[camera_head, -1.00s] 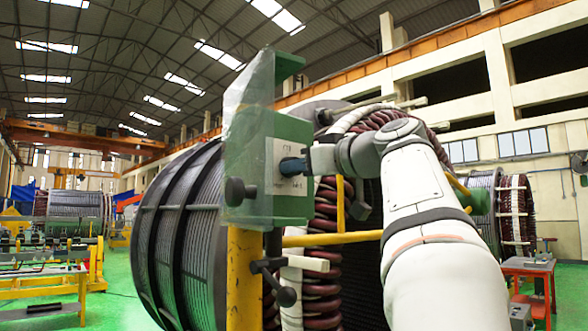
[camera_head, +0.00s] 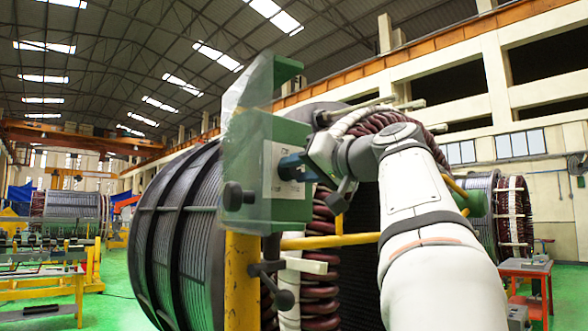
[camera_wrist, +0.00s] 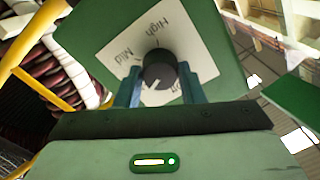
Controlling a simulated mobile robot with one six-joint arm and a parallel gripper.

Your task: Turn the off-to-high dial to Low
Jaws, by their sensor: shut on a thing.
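The dial (camera_wrist: 158,68) is a dark round knob on a white label plate (camera_wrist: 112,62) fixed to a green box (camera_head: 240,165). The words High and Mid are readable on the plate in the wrist view; a partly covered word shows at lower right, and Low cannot be seen. A pale mark on the knob points toward the lower left, between my fingers. My gripper (camera_wrist: 158,86) has its blue fingers on both sides of the dial and is shut on it. In the head view my gripper (camera_head: 291,167) hides the dial.
A clear shield (camera_head: 245,110) stands beside the green box. A yellow post (camera_head: 243,275) and rail (camera_head: 335,240) run beneath, close to the dark red coils (camera_head: 322,290).

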